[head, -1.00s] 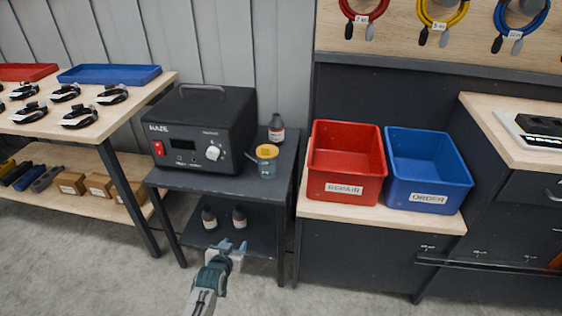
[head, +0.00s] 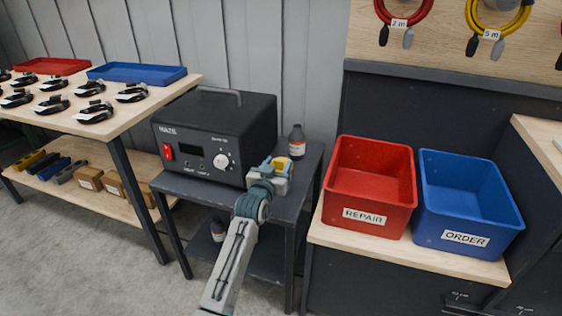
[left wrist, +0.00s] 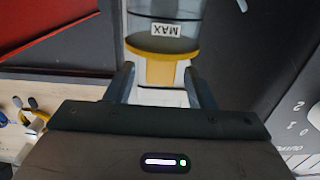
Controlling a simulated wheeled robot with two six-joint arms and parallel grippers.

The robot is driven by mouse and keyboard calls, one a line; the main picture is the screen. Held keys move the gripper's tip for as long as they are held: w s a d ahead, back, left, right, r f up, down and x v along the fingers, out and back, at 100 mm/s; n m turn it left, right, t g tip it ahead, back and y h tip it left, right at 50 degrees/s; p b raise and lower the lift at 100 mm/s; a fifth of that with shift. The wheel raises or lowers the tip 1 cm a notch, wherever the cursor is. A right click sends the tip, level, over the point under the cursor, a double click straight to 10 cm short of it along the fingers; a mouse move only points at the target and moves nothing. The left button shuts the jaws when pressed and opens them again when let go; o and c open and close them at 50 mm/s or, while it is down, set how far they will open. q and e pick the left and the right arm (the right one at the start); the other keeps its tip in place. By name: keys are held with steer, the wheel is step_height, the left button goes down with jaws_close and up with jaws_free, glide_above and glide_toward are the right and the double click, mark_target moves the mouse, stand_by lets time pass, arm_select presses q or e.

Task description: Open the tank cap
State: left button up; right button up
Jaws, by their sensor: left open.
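The tank (left wrist: 168,8) is a clear container with a MAX label, beside the black haze machine (head: 215,135). Its yellow cap (head: 282,162) shows just past my left gripper (head: 272,172) in the head view. In the left wrist view the tank appears upside down, and the cap (left wrist: 162,47) has a wide yellow rim with a narrower yellow part. My left gripper (left wrist: 161,85) is open, with one finger on each side of the narrower part. I cannot tell whether either finger touches it. The gripper hides most of the tank in the head view. My right gripper is not in view.
A dark bottle (head: 297,142) stands behind the tank on the small dark table (head: 312,165). A red REPAIR bin (head: 368,222) and a blue ORDER bin (head: 455,228) stand to the right. A wooden workbench (head: 130,118) with several black strapped items is at left.

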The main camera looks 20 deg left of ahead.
mark_target(278, 164)
arm_select(q)
steer(key=shift+w, duration=1.55)
steer(key=shift+c, duration=0.2)
jaws_close()
